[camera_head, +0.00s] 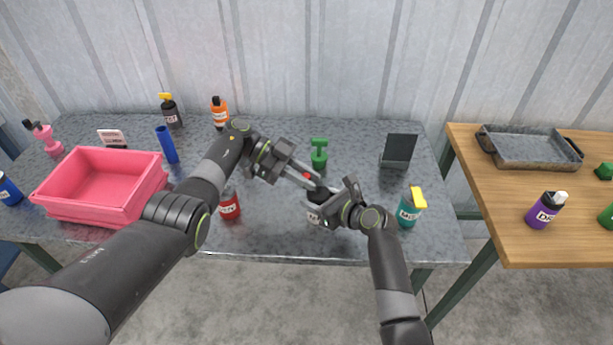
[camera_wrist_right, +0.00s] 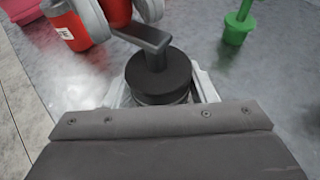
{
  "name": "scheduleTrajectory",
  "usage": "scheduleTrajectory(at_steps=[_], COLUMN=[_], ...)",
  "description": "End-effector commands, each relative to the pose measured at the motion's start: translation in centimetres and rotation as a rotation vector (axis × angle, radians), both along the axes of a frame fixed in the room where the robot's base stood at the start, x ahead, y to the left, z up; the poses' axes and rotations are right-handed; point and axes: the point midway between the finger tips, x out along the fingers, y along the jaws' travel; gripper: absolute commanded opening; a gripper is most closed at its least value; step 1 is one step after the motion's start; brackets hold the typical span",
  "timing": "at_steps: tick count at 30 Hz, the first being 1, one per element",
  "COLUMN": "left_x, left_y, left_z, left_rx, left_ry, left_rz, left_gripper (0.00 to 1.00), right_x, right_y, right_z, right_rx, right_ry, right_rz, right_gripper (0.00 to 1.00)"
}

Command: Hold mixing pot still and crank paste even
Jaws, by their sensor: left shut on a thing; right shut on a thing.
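The mixing pot (camera_head: 315,217) stands near the table's front edge with a pale label on its side. In the right wrist view its round black lid (camera_wrist_right: 160,78) carries a black crank (camera_wrist_right: 150,38) that reaches up and left. My right gripper (camera_head: 327,207) is shut on the pot from the right, with pale edges showing on both sides of it in the wrist view. My left gripper (camera_head: 309,181) comes in from the upper left and is shut at the crank's outer end, where a bit of red shows. The paste inside is hidden by the lid.
A red bottle (camera_head: 229,207) stands left of the pot, a teal bottle (camera_head: 408,211) to its right. A green tool (camera_head: 319,153) stands behind. A pink bin (camera_head: 100,213) is at left, a black stand (camera_head: 398,151) at back right. A wooden table (camera_head: 480,220) stands farther right.

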Motion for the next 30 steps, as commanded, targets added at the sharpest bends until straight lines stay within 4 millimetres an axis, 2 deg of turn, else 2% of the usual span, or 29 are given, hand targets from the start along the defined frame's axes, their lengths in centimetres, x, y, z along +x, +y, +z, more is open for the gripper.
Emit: scheduleTrajectory(at_steps=[1, 2, 6, 17, 25, 30], left_x=[-0.2, -0.2, -0.2, 0.1, 1.4, 1.9], left_y=[0.0, 0.0, 0.0, 0.5, 4.4, 5.7], left_z=[-0.2, -0.2, -0.1, 0.2, 1.9, 2.4], left_rx=[0.0, 0.0, -0.001, 0.0, 0.001, 0.001], left_ry=[0.008, 0.008, 0.005, 0.002, 0.004, 0.005], left_rz=[-0.004, -0.005, -0.004, -0.002, 0.0, -0.002], left_gripper=[0.0, 0.23, 0.41, 0.42, 0.42, 0.42], right_x=[0.1, 0.1, 0.1, 0.1, 0.1, 0.1], right_y=[0.0, 0.0, 0.0, 0.0, 0.0, 0.0], right_z=[0.1, 0.1, 0.1, 0.1, 0.1, 0.0], right_rx=[0.003, 0.003, 0.002, 0.0, 0.0, 0.0], right_ry=[-0.001, -0.001, -0.001, -0.002, -0.002, -0.002], right_rz=[-0.003, -0.003, -0.002, -0.001, -0.001, -0.001], right_gripper=[0.26, 0.26, 0.26, 0.26, 0.26, 0.26])
